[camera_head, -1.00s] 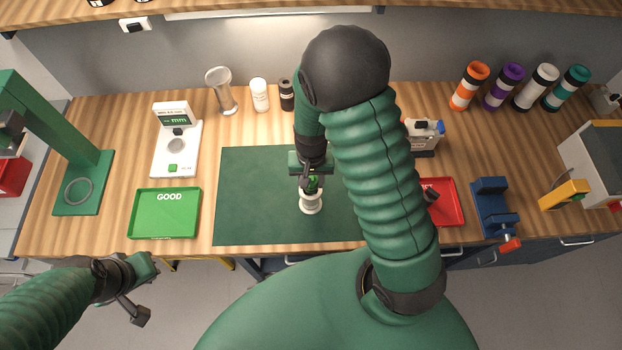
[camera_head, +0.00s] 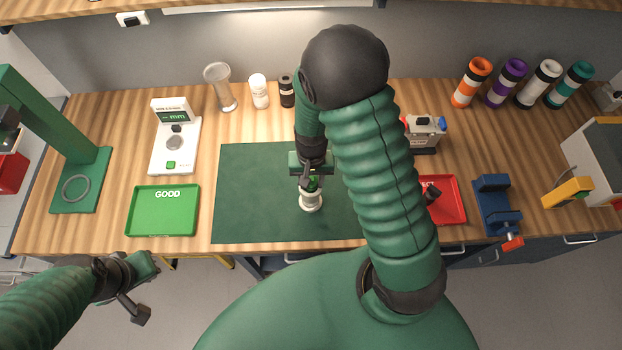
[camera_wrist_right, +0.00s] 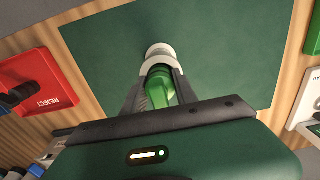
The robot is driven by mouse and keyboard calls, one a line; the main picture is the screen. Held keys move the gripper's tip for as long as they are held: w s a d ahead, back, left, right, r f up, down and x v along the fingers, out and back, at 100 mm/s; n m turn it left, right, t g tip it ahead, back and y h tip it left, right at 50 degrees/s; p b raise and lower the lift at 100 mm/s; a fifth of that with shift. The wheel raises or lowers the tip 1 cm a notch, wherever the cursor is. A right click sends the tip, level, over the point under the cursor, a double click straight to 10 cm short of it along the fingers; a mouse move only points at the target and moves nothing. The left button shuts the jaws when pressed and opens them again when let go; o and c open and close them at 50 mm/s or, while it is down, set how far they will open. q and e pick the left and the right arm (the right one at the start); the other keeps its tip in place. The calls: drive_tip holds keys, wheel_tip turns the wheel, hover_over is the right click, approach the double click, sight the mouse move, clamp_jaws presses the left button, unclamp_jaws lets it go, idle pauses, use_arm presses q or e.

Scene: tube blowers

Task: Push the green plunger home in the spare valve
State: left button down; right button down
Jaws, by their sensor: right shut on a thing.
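The spare valve is a small whitish body (camera_head: 310,201) standing on the dark green mat, below my right gripper in the head view. Its pale rings also show in the wrist view (camera_wrist_right: 158,52). The green plunger (camera_wrist_right: 160,86) stands at the valve's near end in the wrist view, between the fingers. My right gripper (camera_head: 312,182) points down over the valve and is shut on the green plunger, with a finger on either side. How deep the plunger sits is hidden by the fingers. My left gripper (camera_head: 143,290) hangs in front of the bench, away from the valve; its jaw opening is unclear.
The green mat (camera_head: 260,215) is clear around the valve. A green GOOD tray (camera_head: 162,211) and a gauge (camera_head: 175,145) stand left. A red tray (camera_head: 452,208) holding a dark part and a blue vise (camera_head: 496,207) stand right. Jars and coloured tubes line the back.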

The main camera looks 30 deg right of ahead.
drive_tip(key=c, duration=0.9)
unclamp_jaws()
wheel_tip(320, 180, up, 17)
drive_tip(key=shift+w+f+b, duration=0.1)
drive_tip(key=shift+f+b, duration=0.05)
drive_tip(key=shift+b, duration=0.15)
